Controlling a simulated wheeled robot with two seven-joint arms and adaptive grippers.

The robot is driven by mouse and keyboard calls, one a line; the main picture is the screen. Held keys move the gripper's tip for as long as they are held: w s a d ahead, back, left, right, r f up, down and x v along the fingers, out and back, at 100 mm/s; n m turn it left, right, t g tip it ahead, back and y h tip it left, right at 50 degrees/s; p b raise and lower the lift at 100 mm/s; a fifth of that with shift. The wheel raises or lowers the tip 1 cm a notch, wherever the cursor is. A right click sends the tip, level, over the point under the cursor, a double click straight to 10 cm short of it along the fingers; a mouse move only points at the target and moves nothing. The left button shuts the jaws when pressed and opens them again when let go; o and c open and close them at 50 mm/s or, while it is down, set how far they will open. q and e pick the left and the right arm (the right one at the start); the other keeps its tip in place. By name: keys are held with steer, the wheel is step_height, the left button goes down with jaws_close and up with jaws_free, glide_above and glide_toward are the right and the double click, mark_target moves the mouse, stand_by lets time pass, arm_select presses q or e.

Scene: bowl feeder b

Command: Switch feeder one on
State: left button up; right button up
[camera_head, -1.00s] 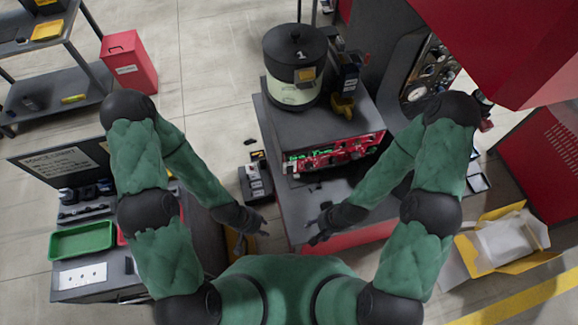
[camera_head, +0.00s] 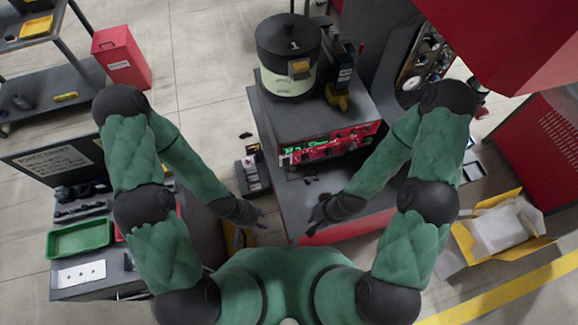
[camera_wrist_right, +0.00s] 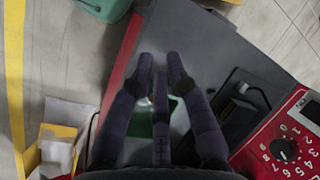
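Feeder one is a dark round bowl (camera_head: 289,75) with a "1" on its black lid, standing on the grey cabinet in the head view. Below it, a red control panel (camera_head: 345,147) with green lights faces me. The right wrist view shows a red panel with a numbered dial (camera_wrist_right: 285,149) at the lower right. My right gripper (camera_head: 314,219) is open and empty above the grey ledge in front of the panel, apart from it. Its fingertips (camera_wrist_right: 160,57) show a gap in the wrist view. My left gripper (camera_head: 260,219) looks open and empty, left of the ledge. The panel's switch is too small to make out.
The grey ledge (camera_head: 300,205) has a red front edge. A green tray (camera_head: 80,239) lies on a bench at the left. An open yellow-edged carton (camera_head: 500,235) stands at the right. A red machine (camera_head: 515,45) overhangs at the upper right.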

mark_target(286, 162)
steer(key=s+f+m+g+b, duration=0.1)
steer(key=m, duration=0.1)
steer(key=s+d+f+m+b, duration=0.1)
steer(key=s+m+b, duration=0.1)
steer(key=m, duration=0.1)
steer(key=s+d+f+m+g+b, duration=0.1)
steer(key=m, duration=0.1)
steer(key=shift+s+m+g+y, duration=0.3)
steer(key=shift+m+y, duration=0.1)
jaws_close()
steer(key=w+a+r+m+t+y+b, duration=0.15)
steer(key=m+y+b, duration=0.3)
steer(key=m, duration=0.65)
steer(key=w+a+r+m+t+y+b, duration=0.15)
steer(key=w+a+m+y+b, duration=0.35)
steer(key=m, duration=0.6)
steer(key=w+d+r+m+t+b, duration=0.3)
steer(key=w+d+m+t+b, duration=0.2)
steer(key=m, duration=0.5)
steer(key=w+d+t, duration=0.1)
steer(key=w+t, duration=0.1)
steer(key=t, duration=0.1)
steer(key=shift+d+r+y, duration=0.25)
steer(key=shift+y, duration=0.1)
steer(key=w+d+b+x, duration=0.1)
steer(key=w+b+x, duration=0.1)
steer(key=x, duration=1)
steer(key=shift+w+a+f+b, duration=0.2)
steer(key=shift+w+f+b, duration=0.1)
steer(key=shift+b, duration=0.1)
